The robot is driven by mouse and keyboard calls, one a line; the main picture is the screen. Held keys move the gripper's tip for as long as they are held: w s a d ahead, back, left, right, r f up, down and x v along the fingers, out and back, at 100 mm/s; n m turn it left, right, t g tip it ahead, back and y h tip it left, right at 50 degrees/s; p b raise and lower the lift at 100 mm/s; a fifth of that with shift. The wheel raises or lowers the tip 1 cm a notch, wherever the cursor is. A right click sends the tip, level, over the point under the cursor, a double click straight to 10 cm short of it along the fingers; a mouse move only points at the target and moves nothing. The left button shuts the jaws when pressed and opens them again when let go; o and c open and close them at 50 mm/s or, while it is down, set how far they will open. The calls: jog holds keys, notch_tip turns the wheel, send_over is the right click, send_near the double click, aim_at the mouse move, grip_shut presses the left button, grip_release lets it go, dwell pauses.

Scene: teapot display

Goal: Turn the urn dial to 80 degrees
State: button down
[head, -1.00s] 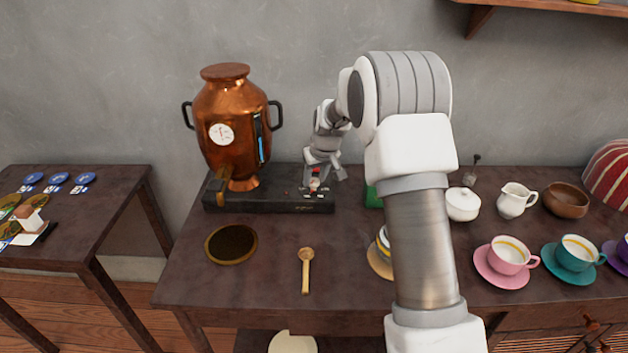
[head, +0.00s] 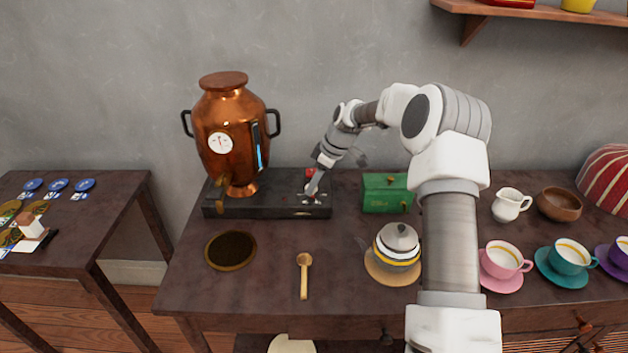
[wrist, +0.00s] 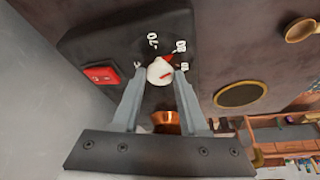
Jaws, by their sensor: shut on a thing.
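The copper urn (head: 232,125) stands on a black base (head: 265,207) at the left of the table. Its dial is a pale round knob (wrist: 159,70) on the base, with printed numbers around it and a red mark beside it toward the number that looks like 80. A short red line also shows on the knob; the exact setting is too small to read surely. My gripper (wrist: 160,75) is shut on the dial, one finger on each side. In the head view, my gripper (head: 312,188) reaches down to the base's right part and largely hides the dial.
A red switch (wrist: 101,77) sits on the base beside the dial. A green box (head: 387,194) stands right of the base and a striped teapot (head: 398,245) in front of it. A wooden spoon (head: 304,275) and a round dark mat (head: 231,250) lie in front.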

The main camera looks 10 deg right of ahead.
jog(key=shift+n, duration=0.5)
jog(key=shift+c, duration=2.2)
grip_release()
jog(key=p+v, duration=0.3)
jog(key=v, duration=1.4)
jog(key=shift+w+r, duration=0.25)
jog(key=shift+w, duration=0.05)
jog(key=shift+d, duration=0.1)
